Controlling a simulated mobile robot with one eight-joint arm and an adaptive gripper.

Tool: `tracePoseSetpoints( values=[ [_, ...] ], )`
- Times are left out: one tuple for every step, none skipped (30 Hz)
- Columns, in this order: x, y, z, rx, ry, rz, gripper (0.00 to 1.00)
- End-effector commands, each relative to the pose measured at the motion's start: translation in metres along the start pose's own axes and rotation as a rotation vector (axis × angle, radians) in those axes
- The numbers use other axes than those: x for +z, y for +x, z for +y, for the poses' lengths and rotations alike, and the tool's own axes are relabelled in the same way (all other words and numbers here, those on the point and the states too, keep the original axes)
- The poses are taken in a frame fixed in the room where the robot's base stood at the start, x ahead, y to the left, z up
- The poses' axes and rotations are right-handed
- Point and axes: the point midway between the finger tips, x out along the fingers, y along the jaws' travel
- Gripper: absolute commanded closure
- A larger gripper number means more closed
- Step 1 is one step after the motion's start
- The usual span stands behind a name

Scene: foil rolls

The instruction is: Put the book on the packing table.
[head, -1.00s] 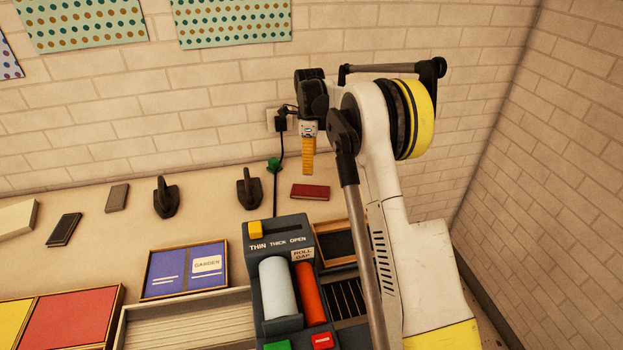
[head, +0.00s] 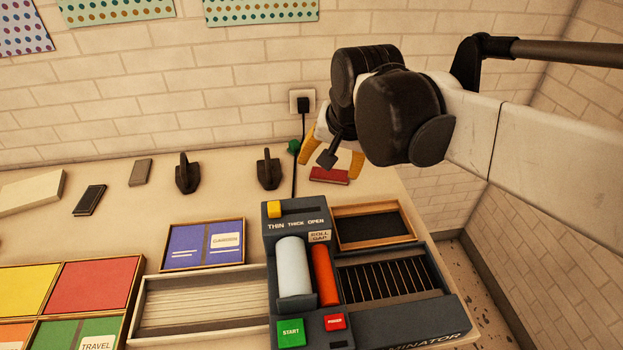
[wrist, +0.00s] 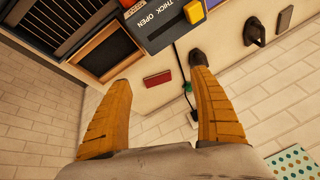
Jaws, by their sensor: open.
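A small dark red block that looks like a closed book (head: 329,176) lies flat on the pale bench (head: 232,183) near its back right, below the wall socket. It also shows in the wrist view (wrist: 157,79), between my fingers in the picture. My gripper (head: 329,168) is open and empty, its yellow fingers spread on either side of the red book. In the wrist view the gripper (wrist: 161,78) appears above and apart from the book. I cannot tell which surface is the packing table.
A laminator (head: 295,270) with rollers and buttons stands in front of the book, with a dark wood-framed tray (head: 372,228) to its right. A black cable (head: 303,128) runs from the socket. Two dark hooked stands (head: 187,174) and a dark flat block (head: 89,200) lie left.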

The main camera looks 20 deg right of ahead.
Motion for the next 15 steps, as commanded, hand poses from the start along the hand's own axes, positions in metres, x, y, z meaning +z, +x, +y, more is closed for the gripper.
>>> tracePoseSetpoints(
  values=[
    [0.019,-0.004,0.006,-0.014,-0.074,0.017,0.28],
    [0.029,-0.006,0.01,-0.022,-0.124,0.03,0.28],
    [0.042,-0.007,0.015,-0.032,-0.188,0.047,0.28],
    [0.051,-0.008,0.018,-0.039,-0.235,0.059,0.28],
    [0.06,-0.008,0.022,-0.045,-0.279,0.071,0.28],
    [0.071,-0.008,0.026,-0.052,-0.335,0.087,0.28],
    [0.079,-0.007,0.029,-0.056,-0.373,0.098,0.28],
    [0.085,-0.006,0.031,-0.06,-0.407,0.109,0.28],
    [0.093,-0.005,0.035,-0.064,-0.449,0.12,0.28],
    [0.098,-0.004,0.037,-0.066,-0.475,0.128,0.28],
    [0.101,-0.003,0.038,-0.068,-0.498,0.136,0.28],
    [0.106,-0.002,0.04,-0.07,-0.524,0.144,0.28],
    [0.108,-0.001,0.041,-0.071,-0.538,0.148,0.28],
    [0.11,-0.001,0.042,-0.071,-0.55,0.151,0.28],
    [0.112,0.0,0.043,-0.072,-0.56,0.155,0.28]
  ],
)
